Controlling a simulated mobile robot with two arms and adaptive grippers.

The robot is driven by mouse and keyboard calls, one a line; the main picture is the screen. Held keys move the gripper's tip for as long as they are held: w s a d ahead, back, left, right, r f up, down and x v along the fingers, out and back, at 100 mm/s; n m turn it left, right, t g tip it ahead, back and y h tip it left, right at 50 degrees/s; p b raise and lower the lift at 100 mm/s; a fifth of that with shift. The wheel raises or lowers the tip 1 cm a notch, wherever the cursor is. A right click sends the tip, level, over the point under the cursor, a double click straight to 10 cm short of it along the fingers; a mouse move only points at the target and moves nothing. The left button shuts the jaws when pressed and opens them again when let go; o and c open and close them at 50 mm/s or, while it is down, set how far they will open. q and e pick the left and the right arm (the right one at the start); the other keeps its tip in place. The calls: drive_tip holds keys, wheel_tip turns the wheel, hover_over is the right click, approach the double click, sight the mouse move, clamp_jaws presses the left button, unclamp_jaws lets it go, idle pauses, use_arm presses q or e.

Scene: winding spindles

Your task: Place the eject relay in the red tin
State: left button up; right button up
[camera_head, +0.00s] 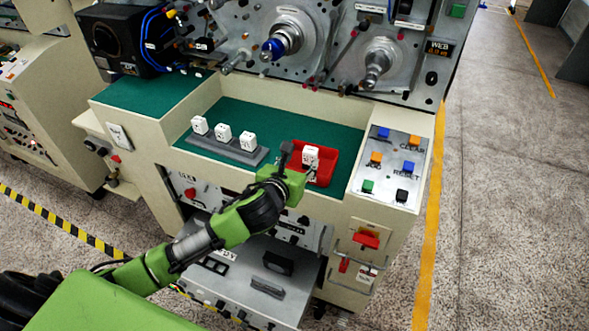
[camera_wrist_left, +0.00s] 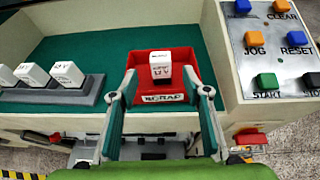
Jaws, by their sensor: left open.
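A white relay block (camera_head: 310,155) sits in the red tin (camera_head: 326,176) on the green shelf. In the left wrist view the relay (camera_wrist_left: 161,70) stands upright inside the tin (camera_wrist_left: 166,98), whose front reads "SCRAP". The small print on the relay is too blurred to confirm as "eject". My left gripper (camera_head: 298,163) is at the tin's near left side. In the left wrist view its fingers are spread, one on each side of the relay, with gaps between. Three similar white relays (camera_head: 223,133) stand on a grey rack (camera_head: 235,152) left of the tin. My right gripper is out of view.
A panel (camera_head: 385,187) with colored buttons is right of the tin. The cream shelf wall (camera_head: 215,172) runs along the front. Metal spindles (camera_head: 283,43) stick out above the back. Green shelf surface (camera_head: 290,122) is clear behind the rack and tin.

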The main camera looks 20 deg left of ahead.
use_arm(q)
drive_tip(key=v, duration=0.4)
drive_tip(key=shift+s+r, duration=0.1)
drive_tip(key=shift+s, duration=0.15)
